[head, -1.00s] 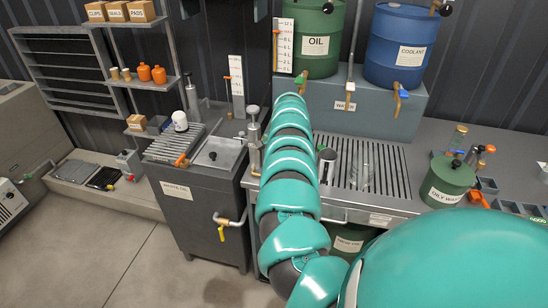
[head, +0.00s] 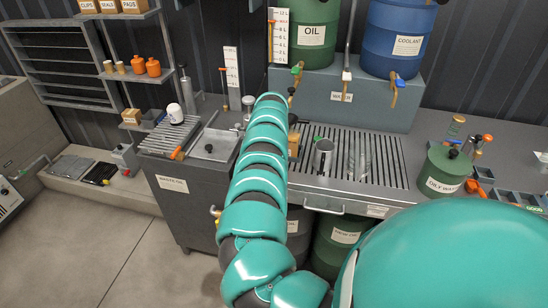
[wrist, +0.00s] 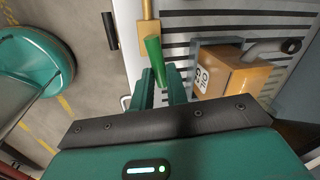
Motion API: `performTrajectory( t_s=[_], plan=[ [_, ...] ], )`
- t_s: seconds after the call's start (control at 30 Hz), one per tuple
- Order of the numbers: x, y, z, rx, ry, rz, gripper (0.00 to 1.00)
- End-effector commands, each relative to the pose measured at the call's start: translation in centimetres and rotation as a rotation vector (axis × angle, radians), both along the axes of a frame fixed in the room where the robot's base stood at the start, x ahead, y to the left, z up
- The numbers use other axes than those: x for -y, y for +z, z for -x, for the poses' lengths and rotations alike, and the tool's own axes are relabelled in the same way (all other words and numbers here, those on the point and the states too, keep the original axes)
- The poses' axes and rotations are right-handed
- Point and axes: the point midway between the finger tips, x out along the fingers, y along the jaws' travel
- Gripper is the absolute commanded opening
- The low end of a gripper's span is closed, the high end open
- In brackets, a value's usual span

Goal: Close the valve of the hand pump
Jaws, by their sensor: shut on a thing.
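A green lever (wrist: 154,62) is in the wrist view, against a tan, brass-like block with a rod (wrist: 144,36). My gripper (wrist: 161,87) has its two green fingers closed around the near end of this lever. In the head view my arm covers most of the pump spot, and the gripper is hidden behind it. A small metal top (head: 249,103) shows just left of the arm. A tan block (head: 293,143) shows at the arm's right edge. I cannot tell how far the valve is turned.
A tan box with a label and grey spout (wrist: 236,74) is right of my fingers. A slotted drain grate (head: 385,160) holds a dark-topped cup (head: 323,157) and clear glasses (head: 358,160). A waste-oil cabinet (head: 180,200) stands left. A green oily-waste can (head: 443,170) is right.

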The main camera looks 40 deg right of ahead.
Motion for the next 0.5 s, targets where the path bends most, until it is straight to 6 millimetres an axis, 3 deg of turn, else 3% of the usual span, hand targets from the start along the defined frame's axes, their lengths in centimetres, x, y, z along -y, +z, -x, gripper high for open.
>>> performTrajectory(
  t_s=[0.5],
  plan=[
    [-0.51,-0.06,0.35,0.001,-0.206,0.001,0.0]
  ],
)
